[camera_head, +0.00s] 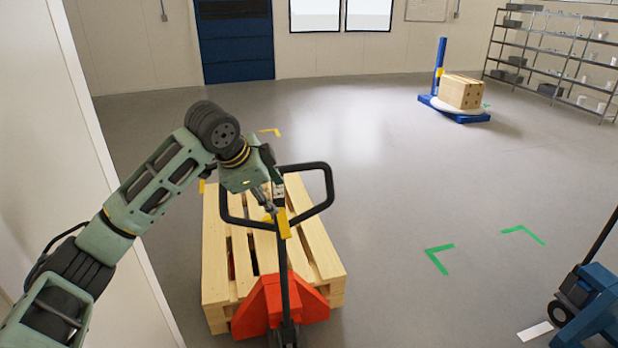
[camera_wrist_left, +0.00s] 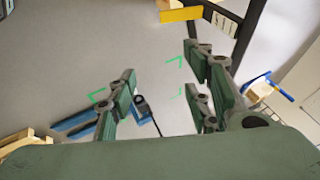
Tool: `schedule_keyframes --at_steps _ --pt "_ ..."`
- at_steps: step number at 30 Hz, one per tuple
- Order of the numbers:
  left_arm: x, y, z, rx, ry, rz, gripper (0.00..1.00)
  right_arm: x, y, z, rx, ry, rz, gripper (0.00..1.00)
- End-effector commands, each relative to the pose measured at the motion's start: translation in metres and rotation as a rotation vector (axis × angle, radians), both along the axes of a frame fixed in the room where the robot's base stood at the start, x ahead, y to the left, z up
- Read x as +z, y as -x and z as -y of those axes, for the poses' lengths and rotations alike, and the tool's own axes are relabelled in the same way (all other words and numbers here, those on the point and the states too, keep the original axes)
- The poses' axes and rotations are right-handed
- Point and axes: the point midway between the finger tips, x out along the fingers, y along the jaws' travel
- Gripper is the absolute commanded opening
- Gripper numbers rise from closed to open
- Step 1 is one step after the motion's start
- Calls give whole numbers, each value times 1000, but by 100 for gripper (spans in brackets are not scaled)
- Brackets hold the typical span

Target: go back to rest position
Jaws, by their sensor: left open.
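My left arm reaches in from the left in the head view. Its left gripper (camera_head: 268,203) is beside the black loop handle (camera_head: 327,188) of a red pallet jack (camera_head: 262,305), and partly overlaps it in the picture. In the left wrist view, the fingers of the left gripper (camera_wrist_left: 163,97) are spread with nothing between them. The handle's dark bar (camera_wrist_left: 249,32) and a yellow part (camera_wrist_left: 181,14) show beyond the fingers. I cannot tell whether the gripper touches the handle. My right gripper is in neither view.
A wooden pallet (camera_head: 322,252) lies around the red jack. A blue pallet jack (camera_head: 592,300) stands at lower right. Green floor marks (camera_head: 437,258) lie on open floor. A box (camera_head: 461,92) sits on a blue-based machine (camera_head: 470,116) farther back. A wall (camera_head: 60,150) stands close at left.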

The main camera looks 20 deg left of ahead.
Motion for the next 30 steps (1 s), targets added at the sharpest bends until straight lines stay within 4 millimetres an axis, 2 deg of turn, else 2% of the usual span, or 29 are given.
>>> schedule_keyframes --at_steps 5,8,11,15,21,26,30 --pt "-8 2 5 -3 1 -8 46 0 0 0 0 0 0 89" --pt "-36 10 22 -8 6 -27 46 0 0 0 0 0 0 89" --pt "-81 27 49 -8 21 -56 46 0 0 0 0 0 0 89" --pt "-143 64 88 22 65 -91 46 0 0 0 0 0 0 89" --pt "-211 131 127 126 155 -136 46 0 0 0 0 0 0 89" --pt "-247 192 142 264 229 -175 46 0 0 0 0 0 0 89" --pt "-267 244 141 414 274 -207 46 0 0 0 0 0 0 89"
